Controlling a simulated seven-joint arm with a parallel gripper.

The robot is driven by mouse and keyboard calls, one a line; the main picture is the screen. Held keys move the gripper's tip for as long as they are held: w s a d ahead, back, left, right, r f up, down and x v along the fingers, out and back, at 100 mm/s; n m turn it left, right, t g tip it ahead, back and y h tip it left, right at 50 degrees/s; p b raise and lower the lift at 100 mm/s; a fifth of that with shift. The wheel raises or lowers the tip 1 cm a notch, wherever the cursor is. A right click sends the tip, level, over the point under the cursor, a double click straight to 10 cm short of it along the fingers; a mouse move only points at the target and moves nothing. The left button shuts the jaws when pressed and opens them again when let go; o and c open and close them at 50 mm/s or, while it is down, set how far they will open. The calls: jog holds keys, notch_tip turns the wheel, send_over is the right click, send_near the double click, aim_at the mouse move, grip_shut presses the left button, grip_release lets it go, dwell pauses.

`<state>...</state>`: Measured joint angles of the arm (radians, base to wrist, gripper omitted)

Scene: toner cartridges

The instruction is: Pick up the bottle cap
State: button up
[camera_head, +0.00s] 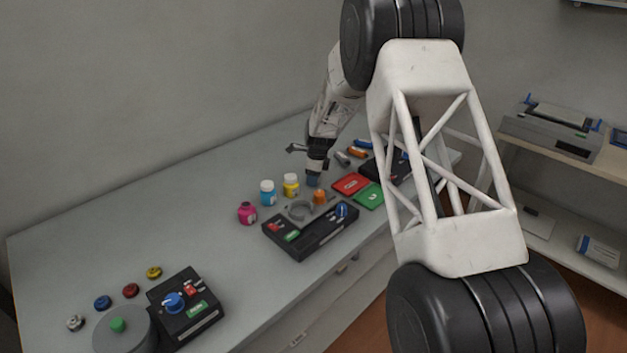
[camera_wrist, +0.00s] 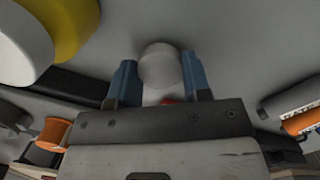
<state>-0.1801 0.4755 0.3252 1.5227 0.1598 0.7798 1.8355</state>
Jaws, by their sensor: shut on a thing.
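A pale grey-white round bottle cap (camera_wrist: 160,62) sits between the two blue fingertips of my gripper (camera_wrist: 158,80) in the wrist view. The fingers are shut on its sides. In the head view my gripper (camera_head: 314,181) points down, low over the table behind the orange spool; the cap cannot be made out there. A cyan bottle (camera_head: 267,195) and a yellow bottle (camera_head: 291,187), both with white tops, stand left of my gripper. A magenta bottle (camera_head: 247,214) stands farther left, with no white top visible.
A black control box (camera_head: 312,231) lies in front of my gripper, with an orange spool (camera_head: 320,197) behind it. Red (camera_head: 350,184) and green (camera_head: 369,196) flat pieces lie to the right. Another black box (camera_head: 186,306) is at the front left. The table's left middle is clear.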

notch_tip(320, 180, up, 9)
dwell(0.5)
dwell(0.5)
jog(key=s+a+r+n, duration=0.2)
jog(key=s+a+n, duration=0.1)
jog(key=s+a, duration=0.65)
jog(key=n, duration=0.2)
send_near(245, 204)
jog(key=shift+w+f+g, duration=0.15)
jog(key=shift+w+g, duration=0.15)
jog(key=shift+w, duration=0.4)
jog(key=shift+s+a+n, duration=0.3)
jog(key=shift+s+a, duration=0.15)
jog(key=shift+s, duration=0.15)
jog(key=shift+f, duration=0.2)
jog(key=shift+f, duration=2.9)
